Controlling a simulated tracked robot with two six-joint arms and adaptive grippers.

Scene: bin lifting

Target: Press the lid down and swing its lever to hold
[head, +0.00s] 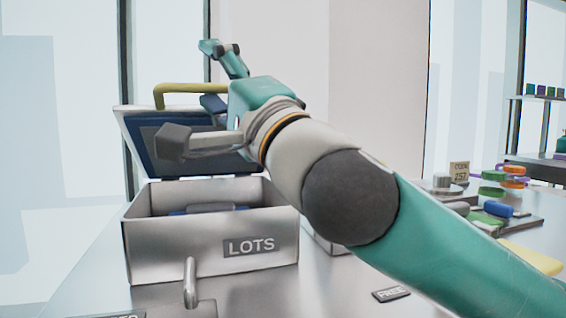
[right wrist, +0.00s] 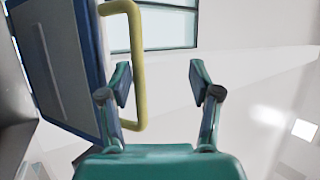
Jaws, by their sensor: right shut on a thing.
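A grey metal box labelled LOTS (head: 215,237) stands on the table, with a blue thing partly visible inside. Its blue-lined lid (head: 135,125) is tilted up at the back, open, with a yellow handle (head: 185,87). The lid (right wrist: 62,65) and handle (right wrist: 137,60) also show at left in the right wrist view. My right gripper (head: 220,75) is at the handle and shut on it; its fingers (right wrist: 160,85) look well apart and the contact is unclear. A short upright metal lever (head: 190,283) stands before the box. My left gripper is not in view.
My right arm crosses the picture and hides part of the table behind it. A FREE label (head: 391,294) lies on the table at front right. Further right are several coloured parts, a yellow piece (head: 530,258) and a small sign (head: 459,171).

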